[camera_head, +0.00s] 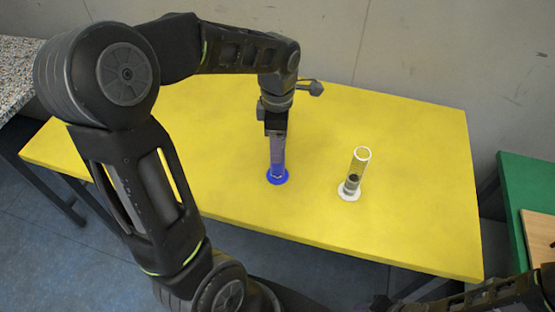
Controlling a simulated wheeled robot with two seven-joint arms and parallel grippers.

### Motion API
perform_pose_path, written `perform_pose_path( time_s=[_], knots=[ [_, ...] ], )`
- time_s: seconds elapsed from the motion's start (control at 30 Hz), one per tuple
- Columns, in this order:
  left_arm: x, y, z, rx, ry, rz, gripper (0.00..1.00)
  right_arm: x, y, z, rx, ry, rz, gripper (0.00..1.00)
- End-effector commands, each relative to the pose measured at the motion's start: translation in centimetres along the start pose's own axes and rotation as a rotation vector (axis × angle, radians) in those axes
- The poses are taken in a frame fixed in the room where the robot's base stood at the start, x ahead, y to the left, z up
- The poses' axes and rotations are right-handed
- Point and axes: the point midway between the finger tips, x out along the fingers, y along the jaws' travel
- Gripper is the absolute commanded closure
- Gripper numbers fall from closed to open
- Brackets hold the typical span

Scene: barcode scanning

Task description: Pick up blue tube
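The blue tube (277,174) stands upright on the yellow table, a clear cylinder with a blue round base. My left gripper (275,128) is right at its upper part, pointing down over it. The gripper covers the tube's top, so whether the fingers are closed on it is not clear. A second clear tube with a white base (350,190) stands upright to the right, with something dark inside. My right arm (480,298) shows at the bottom right edge, but its gripper cannot be made out.
The yellow table (420,150) is otherwise clear around the tubes. A grey wall (430,50) stands behind it. A green table (515,190) with a wooden board (540,235) is at the right. A speckled counter (15,75) is at the far left.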

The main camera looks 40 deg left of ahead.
Motion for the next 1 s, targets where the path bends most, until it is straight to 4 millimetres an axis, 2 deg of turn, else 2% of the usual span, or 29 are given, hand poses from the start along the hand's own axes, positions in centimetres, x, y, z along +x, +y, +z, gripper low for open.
perform_pose_path(
  time_s=[0.1, 0.23, 0.83, 1.0],
  knots=[
    [1.8, -0.1, -0.1, 0.0, 0.002, -0.005, 0.41, -0.5, -0.2, 0.1, 0.001, -0.001, 0.002, 0.64],
    [3.0, 0.0, 0.0, 0.0, 0.0, -0.002, 0.41, -0.6, -0.2, 0.1, 0.001, -0.002, 0.002, 0.64],
    [3.1, 0.0, 0.0, 0.0, -0.001, 0.0, 0.41, -0.5, -0.1, 0.1, 0.001, -0.002, 0.002, 0.64],
    [3.1, 0.0, 0.0, 0.0, -0.001, 0.0, 0.54, -0.5, -0.1, 0.1, 0.001, -0.002, 0.002, 0.64]
  ],
)
